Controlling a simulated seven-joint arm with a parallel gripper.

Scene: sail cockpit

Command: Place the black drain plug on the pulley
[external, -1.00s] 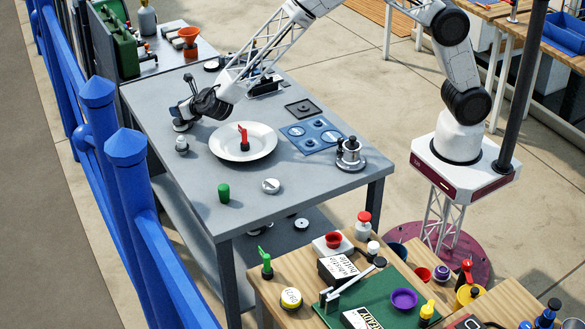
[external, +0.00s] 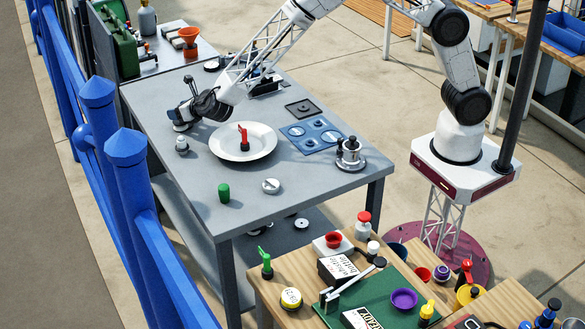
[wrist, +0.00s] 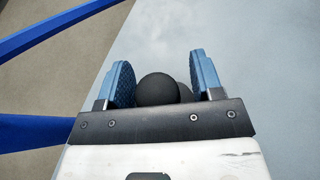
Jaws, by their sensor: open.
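My gripper (external: 182,112) is over the far left part of the grey table, close to its left edge. Its two blue fingers show in the wrist view (wrist: 162,83) and stand apart. A rounded black thing (wrist: 157,89) shows between them, with a second dark rounded shape partly hidden behind it. It may be the black drain plug, but I cannot tell for sure. In the external view a small dark-based thing (external: 181,126) stands right under the fingers, partly hidden by them. I cannot pick out the pulley with certainty; a silver fitting with black knobs (external: 350,155) stands at the table's right.
A white plate (external: 221,150) bearing a red-handled thing is right of my gripper. A small white-topped fitting (external: 181,145) is close in front. A blue burner panel (external: 311,135), a green cylinder (external: 224,193) and a silver disc (external: 271,186) are also on the table. Blue railing runs along the left.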

